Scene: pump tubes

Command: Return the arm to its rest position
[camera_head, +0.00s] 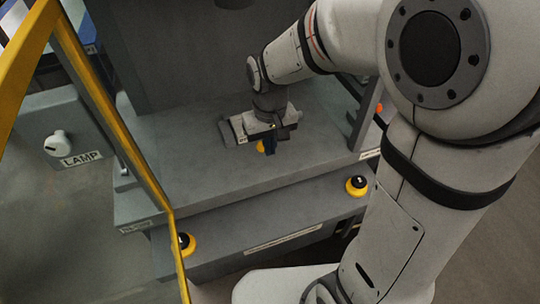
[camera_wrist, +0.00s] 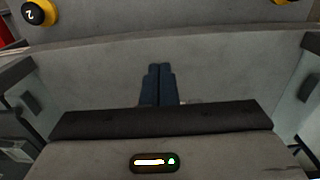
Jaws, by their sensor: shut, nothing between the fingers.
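My gripper (camera_head: 269,146) is at the end of my arm, over the grey bench top of a machine in the head view. In the wrist view its two dark blue fingers (camera_wrist: 160,72) are together with nothing between them. The arm bends down from the upper right of the head view to the gripper. I cannot tell the exact height of the fingers above the bench top.
The grey machine bench (camera_head: 180,195) has a yellow-ringed button (camera_head: 356,186) at its front right and another (camera_head: 183,244) at front left. A yellow-edged frame (camera_head: 120,130) stands at left, beside a box with a white knob (camera_head: 57,143) labelled LAMP. A dark grey block rises behind the gripper.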

